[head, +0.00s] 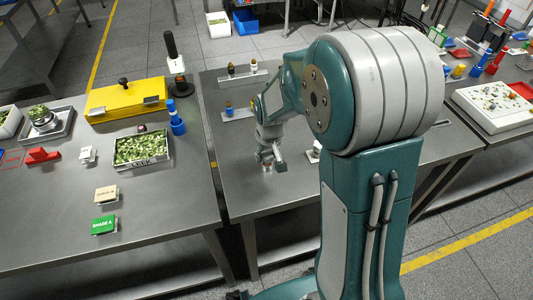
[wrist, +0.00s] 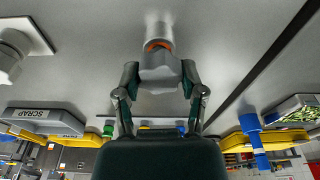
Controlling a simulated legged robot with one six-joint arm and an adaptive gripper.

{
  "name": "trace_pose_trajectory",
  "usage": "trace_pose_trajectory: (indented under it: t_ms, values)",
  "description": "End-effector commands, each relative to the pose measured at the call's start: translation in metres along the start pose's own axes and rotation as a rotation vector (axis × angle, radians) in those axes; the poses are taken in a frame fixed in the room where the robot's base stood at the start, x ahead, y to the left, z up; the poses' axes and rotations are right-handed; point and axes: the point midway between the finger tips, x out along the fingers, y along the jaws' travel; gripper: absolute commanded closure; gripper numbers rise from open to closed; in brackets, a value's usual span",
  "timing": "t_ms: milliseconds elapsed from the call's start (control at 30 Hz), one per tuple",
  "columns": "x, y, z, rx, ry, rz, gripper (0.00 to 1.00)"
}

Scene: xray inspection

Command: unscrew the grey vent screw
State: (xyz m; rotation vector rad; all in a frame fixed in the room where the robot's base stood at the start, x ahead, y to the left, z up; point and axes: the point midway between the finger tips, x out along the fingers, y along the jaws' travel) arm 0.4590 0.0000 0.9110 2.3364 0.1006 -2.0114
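The grey vent screw (wrist: 160,73) has a wide grey head above an orange-red ring and sits on a pale cylinder (wrist: 159,30) on the metal table. My gripper (wrist: 160,68) has one finger on each side of the grey head in the wrist view, and both fingertips appear to touch it. In the head view, my gripper (head: 268,153) points down near the table's left side. A small orange-red part shows just below it there. My gripper hides most of the screw in the head view.
A white fitting (head: 314,151) stands right of my gripper, partly behind my arm. Small racks (head: 243,74) with knobs stand farther back. The left table holds a yellow case (head: 125,98), a blue bottle (head: 176,118) and a tray of leaves (head: 143,151). A SCRAP bin (wrist: 40,119) shows in the wrist view.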

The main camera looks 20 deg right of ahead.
Motion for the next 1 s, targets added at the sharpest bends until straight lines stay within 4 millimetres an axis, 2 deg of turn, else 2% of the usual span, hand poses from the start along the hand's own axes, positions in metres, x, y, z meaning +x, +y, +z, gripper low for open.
trace_pose_trajectory:
  t_ms: [133,167,200,267,300,1000]
  values:
    - [0.0003,-0.0003,0.0001,0.000,0.000,0.000,0.96]
    - [0.0003,-0.0003,0.0001,0.000,0.000,0.000,0.54]
    - [0.0002,-0.0002,0.0001,0.000,0.000,0.000,0.72]
    - [0.0002,-0.0002,0.0001,0.000,0.000,0.000,0.97]
    - [0.0001,-0.0002,0.0000,0.000,0.000,0.000,1.00]
    - [-0.0076,-0.0002,-0.0017,0.000,0.001,0.000,1.00]
